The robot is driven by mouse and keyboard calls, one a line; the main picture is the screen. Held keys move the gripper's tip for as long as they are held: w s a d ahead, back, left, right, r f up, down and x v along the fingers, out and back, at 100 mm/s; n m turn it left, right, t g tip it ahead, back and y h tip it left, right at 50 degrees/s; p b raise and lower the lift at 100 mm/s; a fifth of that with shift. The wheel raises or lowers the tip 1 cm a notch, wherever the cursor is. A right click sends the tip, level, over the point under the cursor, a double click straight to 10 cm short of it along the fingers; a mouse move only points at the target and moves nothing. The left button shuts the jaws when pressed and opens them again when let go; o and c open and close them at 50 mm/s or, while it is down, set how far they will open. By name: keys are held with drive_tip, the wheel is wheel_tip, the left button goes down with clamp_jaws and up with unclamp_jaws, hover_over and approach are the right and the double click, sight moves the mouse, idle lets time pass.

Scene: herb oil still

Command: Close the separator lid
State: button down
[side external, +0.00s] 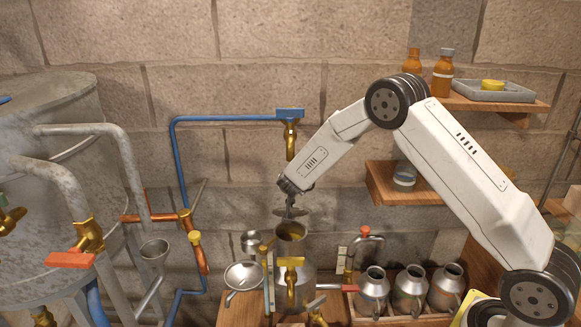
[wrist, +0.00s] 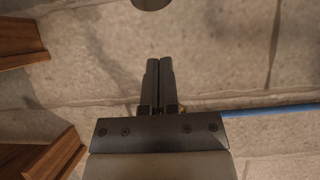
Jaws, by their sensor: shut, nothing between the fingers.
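The separator (side external: 308,272) is a metal vessel on the bench, with a round open mouth showing a yellowish inside. Its lid (side external: 290,212) is a dark disc seen nearly edge-on just above and behind the mouth, not seated on it. My gripper (side external: 297,188) is just above the lid in the side view; its fingertips are too small there to tell whether they touch it. In the wrist view my gripper (wrist: 159,62) has its two fingers together with nothing between them. Part of a round metal thing shows at that view's top edge; I cannot tell if it is the lid.
A blue pipe (side external: 178,150) with a brass tap (side external: 291,138) runs above and left. Metal cans (side external: 410,290) stand right of the separator. Shelves (side external: 400,185) with bottles are at right. A big tank (side external: 50,180) fills the left.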

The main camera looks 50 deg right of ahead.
drive_tip(key=shift+s+a+f, duration=0.15)
drive_tip(key=shift+f, duration=0.5)
drive_tip(key=shift+s+a+f, duration=0.1)
drive_tip(key=shift+a+f, duration=0.05)
drive_tip(key=shift+f, duration=0.45)
drive_tip(key=shift+s+a+f, duration=0.15)
drive_tip(key=shift+f, duration=0.5)
